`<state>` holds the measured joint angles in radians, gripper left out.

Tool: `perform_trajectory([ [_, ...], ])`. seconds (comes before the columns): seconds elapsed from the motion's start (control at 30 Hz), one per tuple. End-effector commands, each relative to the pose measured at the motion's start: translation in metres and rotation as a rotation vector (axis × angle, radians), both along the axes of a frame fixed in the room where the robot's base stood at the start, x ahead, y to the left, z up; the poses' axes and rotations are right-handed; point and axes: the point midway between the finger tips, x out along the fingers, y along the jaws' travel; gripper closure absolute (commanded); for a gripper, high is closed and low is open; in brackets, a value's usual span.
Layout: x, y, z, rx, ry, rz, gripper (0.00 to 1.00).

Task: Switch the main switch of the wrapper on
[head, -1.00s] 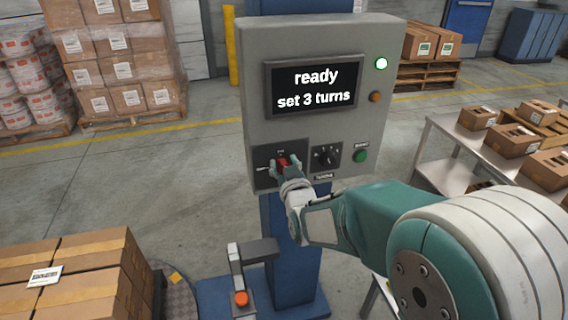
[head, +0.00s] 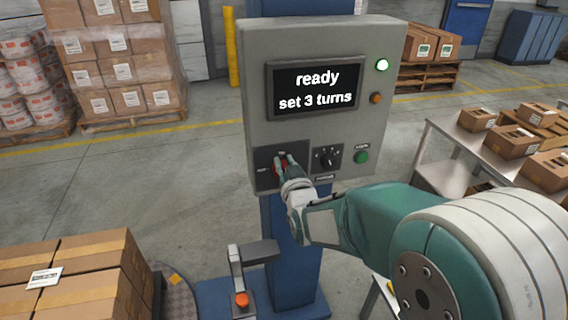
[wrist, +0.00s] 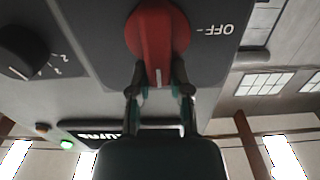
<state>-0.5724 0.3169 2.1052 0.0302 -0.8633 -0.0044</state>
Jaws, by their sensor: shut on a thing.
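The wrapper's main switch is a red rotary knob (head: 281,169) on a dark plate at the lower left of the grey control box (head: 255,110). In the wrist view the knob (wrist: 152,32) appears upside down, with a white mark on its handle end. The mark points away from the OFF label, to the side that is up in the head view. My gripper (head: 285,163) is at the knob, its fingers shut on the handle end; the fingers (wrist: 160,88) also show in the wrist view. The screen (head: 315,88) reads "ready" and "set 3 turns".
Right of the switch are a black dial (head: 328,158) and a green button (head: 361,157). A lit lamp (head: 382,65) and an amber lamp (head: 376,98) sit above. A metal table (head: 445,140) with boxes stands right; stacked cartons (head: 75,262) stand lower left.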

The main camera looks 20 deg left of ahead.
Motion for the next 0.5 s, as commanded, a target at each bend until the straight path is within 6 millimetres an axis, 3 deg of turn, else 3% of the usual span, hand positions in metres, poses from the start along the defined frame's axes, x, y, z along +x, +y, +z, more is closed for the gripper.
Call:
perform_trajectory([
  [0.03,-0.0018,-0.0006,-0.012,-0.015,0.026,0.0,1.0],
  [0.1,-0.0018,-0.0006,-0.012,-0.015,0.026,0.001,1.0],
  [0.13,-0.0018,-0.0006,-0.012,-0.015,0.026,0.001,0.61],
  [0.2,-0.0018,-0.0006,-0.012,-0.015,0.026,0.0,0.4],
  [0.5,-0.0017,-0.0009,-0.0097,-0.013,0.021,0.0,0.4],
])
